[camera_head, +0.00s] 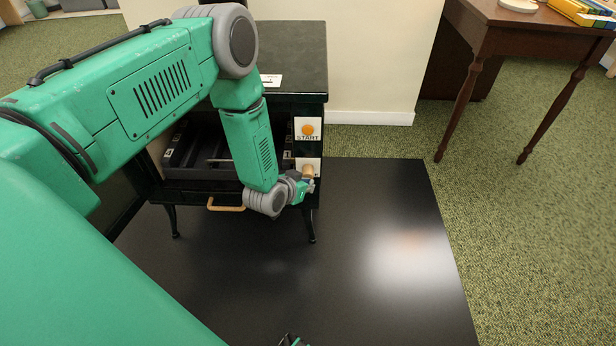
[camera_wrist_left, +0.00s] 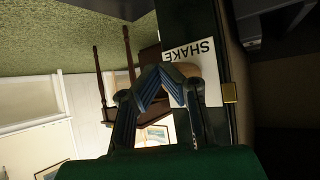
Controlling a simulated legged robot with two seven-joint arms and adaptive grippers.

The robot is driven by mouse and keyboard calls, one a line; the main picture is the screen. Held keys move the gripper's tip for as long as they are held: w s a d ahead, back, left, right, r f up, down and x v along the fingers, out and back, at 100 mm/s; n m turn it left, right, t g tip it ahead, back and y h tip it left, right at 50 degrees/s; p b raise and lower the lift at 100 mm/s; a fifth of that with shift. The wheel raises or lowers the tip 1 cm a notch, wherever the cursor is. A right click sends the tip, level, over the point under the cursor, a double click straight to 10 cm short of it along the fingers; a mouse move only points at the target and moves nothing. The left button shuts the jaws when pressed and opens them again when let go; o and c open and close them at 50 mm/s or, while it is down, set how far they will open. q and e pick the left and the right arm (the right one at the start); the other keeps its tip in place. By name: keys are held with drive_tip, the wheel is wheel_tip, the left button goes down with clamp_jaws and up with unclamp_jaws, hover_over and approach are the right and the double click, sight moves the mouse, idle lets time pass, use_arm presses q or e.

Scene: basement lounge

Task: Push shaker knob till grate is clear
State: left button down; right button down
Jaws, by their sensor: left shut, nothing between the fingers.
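The black stove (camera_head: 300,60) stands with its front opening partly behind my left arm. Inside the opening is a dark grate area (camera_head: 200,155); how clear it is, I cannot tell. The tan shaker knob (camera_head: 308,172) sits on a white plate on the stove's right front. In the left wrist view the knob (camera_wrist_left: 188,70) shows behind my fingertips, beside a SHAKE label (camera_wrist_left: 188,50). My left gripper (camera_head: 304,184) is shut and empty, right at the knob; whether it touches, I cannot tell. A small dark tip at the head view's bottom edge may be my right gripper (camera_head: 292,341).
An orange START button (camera_head: 308,130) is just above the knob. A wooden handle (camera_head: 226,208) sits low on the stove front. The black floor plate (camera_head: 370,290) is clear. A wooden side table (camera_head: 530,35) stands at the right on green carpet (camera_head: 520,230).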

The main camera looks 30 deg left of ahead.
use_arm(q)
drive_tip(key=shift+s+d, duration=0.4)
drive_tip(key=shift+s, duration=0.3)
drive_tip(key=shift+s+d+p, duration=0.4)
drive_tip(key=shift+s+d, duration=0.05)
drive_tip(key=shift+s, duration=0.25)
drive_tip(key=shift+s+d+p, duration=0.4)
drive_tip(key=shift+s+p, duration=0.05)
drive_tip(key=shift+s, duration=0.3)
drive_tip(key=shift+s+d+p, duration=0.4)
drive_tip(key=shift+s+d, duration=0.05)
drive_tip(key=shift+s, duration=0.25)
